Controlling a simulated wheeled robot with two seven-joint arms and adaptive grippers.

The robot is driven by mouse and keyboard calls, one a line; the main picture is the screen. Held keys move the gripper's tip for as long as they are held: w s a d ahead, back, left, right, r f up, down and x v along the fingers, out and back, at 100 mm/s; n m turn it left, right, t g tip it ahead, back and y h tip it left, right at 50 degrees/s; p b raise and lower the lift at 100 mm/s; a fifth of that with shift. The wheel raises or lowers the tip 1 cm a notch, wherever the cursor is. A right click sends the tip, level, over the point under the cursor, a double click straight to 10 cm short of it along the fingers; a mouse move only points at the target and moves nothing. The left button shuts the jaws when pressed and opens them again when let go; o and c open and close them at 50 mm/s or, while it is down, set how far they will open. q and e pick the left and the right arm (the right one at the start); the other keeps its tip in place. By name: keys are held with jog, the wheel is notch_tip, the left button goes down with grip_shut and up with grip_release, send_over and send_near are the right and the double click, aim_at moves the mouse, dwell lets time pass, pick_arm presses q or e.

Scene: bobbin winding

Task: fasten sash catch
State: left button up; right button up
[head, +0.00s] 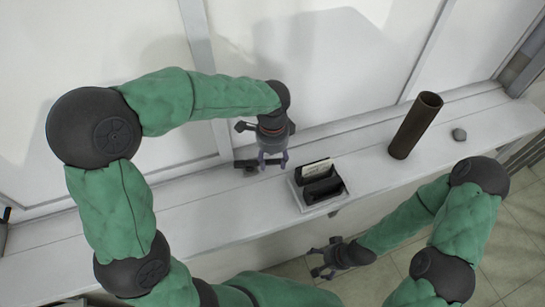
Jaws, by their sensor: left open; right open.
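The sash catch looks to be the small dark piece (246,165) on the sill at the foot of the window's upright bar. My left gripper (273,163) is open just to the right of it, pointing down at the sill. Its fingers partly crowd the catch, and I cannot tell whether they touch it. The catch's exact position is too small to read. My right gripper (318,262) is open and empty, low in front of the sill's front edge, well away from the catch.
A pale tray (297,196) with dark compartments and a light card stands on the white sill (190,220), right of my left gripper. The sill's left part is clear.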

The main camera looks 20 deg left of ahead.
pick_arm(q)
grip_shut()
